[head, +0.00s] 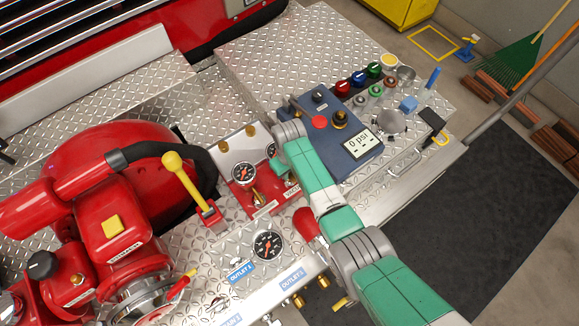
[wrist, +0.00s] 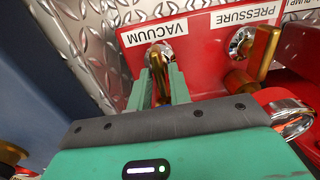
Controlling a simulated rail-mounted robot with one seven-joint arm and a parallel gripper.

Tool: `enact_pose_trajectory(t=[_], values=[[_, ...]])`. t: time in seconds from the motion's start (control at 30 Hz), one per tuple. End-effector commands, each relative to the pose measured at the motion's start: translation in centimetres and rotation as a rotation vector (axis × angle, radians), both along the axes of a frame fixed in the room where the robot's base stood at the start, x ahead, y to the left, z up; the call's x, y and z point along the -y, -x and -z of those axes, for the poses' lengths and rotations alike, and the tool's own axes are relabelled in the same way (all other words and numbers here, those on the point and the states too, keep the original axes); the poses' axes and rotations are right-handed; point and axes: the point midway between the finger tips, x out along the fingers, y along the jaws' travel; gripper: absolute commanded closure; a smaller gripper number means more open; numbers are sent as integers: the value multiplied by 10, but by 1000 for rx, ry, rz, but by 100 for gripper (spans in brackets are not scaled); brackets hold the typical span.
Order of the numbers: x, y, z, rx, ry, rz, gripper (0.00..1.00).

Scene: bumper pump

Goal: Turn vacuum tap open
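The vacuum tap (wrist: 158,72) is a small brass lever on a chrome stem. It stands on a red panel (wrist: 205,42) under an upside-down VACUUM label (wrist: 154,33) in the wrist view. My gripper (wrist: 163,82) has its two narrow green fingers close together, one on each side of the lever, and looks shut on it. The exact contact is partly hidden by the fingers. In the head view my green arm (head: 307,168) reaches over the red panel (head: 237,190) and hides the vacuum tap.
A brass pressure tap (wrist: 262,52) stands right of the vacuum tap in the wrist view. A pressure gauge (head: 243,173), a yellow-handled lever (head: 185,180) and a blue control box (head: 348,143) with a display surround the arm.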

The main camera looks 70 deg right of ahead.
Motion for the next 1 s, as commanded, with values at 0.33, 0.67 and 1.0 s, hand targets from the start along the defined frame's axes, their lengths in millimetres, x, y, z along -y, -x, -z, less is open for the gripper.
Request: enact_pose_trajectory(t=[0.33,0.67,1.0], values=[[0,0,-9,1,1,1,80],[0,0,-70,2,1,0,80],[0,0,-78,0,0,0,80]])
